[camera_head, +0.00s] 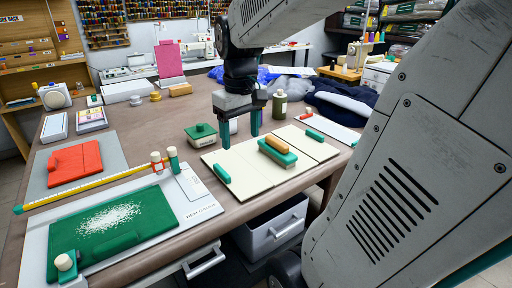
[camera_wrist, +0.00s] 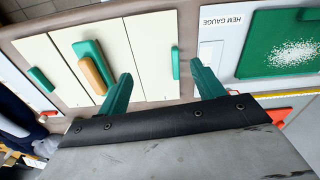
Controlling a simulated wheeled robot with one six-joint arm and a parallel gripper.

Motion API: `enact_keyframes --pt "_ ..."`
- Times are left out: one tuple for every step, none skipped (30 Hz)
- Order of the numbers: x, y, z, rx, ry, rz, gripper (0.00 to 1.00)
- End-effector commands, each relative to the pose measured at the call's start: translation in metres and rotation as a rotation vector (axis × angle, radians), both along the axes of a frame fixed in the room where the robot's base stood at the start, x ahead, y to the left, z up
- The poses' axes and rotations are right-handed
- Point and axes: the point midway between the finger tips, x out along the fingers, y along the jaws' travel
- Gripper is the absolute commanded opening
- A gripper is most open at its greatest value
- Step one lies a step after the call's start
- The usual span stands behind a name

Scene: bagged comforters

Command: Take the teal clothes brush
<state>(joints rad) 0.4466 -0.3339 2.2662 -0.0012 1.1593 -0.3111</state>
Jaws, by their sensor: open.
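A teal brush (camera_head: 277,155) with a tan wooden top lies on the middle cream panel at the table's front right. It also shows at the upper left of the wrist view (camera_wrist: 93,68). I take it to be the clothes brush. My gripper (camera_head: 239,142) is open and points down over the cream panels, to the left of the brush in the head view. In the wrist view its two teal fingers (camera_wrist: 161,72) stand apart with nothing between them. The brush is outside the fingers, beyond the left one.
Slim teal bars (camera_head: 222,173) lie on the panels. A square teal lidded object (camera_head: 201,133) stands behind. A green mat (camera_head: 110,225) with white grains, a yellow ruler (camera_head: 90,189) and an orange-red piece (camera_head: 75,163) are at left. A dark bottle (camera_head: 279,105) stands behind the brush.

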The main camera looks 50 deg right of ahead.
Motion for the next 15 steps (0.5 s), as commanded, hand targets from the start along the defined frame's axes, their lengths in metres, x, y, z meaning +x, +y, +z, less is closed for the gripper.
enact_keyframes --pt "0.009 -0.032 -0.004 0.006 0.015 -0.034 0.67" --pt "0.013 -0.049 -0.007 0.009 0.02 -0.043 0.67" --pt "0.017 -0.071 -0.01 0.011 0.026 -0.056 0.67" --pt "0.019 -0.086 -0.013 0.013 0.029 -0.065 0.67" --pt "0.021 -0.101 -0.015 0.015 0.032 -0.073 0.67" --pt "0.021 -0.118 -0.019 0.018 0.036 -0.082 0.67" --pt "0.022 -0.129 -0.021 0.019 0.037 -0.086 0.67" --pt "0.021 -0.138 -0.024 0.021 0.039 -0.091 0.67" --pt "0.021 -0.149 -0.026 0.022 0.041 -0.096 0.67" --pt "0.021 -0.156 -0.028 0.024 0.043 -0.098 0.67" --pt "0.02 -0.161 -0.03 0.025 0.043 -0.101 0.67" --pt "0.02 -0.166 -0.032 0.025 0.043 -0.102 0.67" --pt "0.02 -0.168 -0.034 0.025 0.044 -0.102 0.67" --pt "0.02 -0.169 -0.036 0.026 0.044 -0.102 0.67" --pt "0.019 -0.17 -0.041 0.026 0.045 -0.102 0.67"
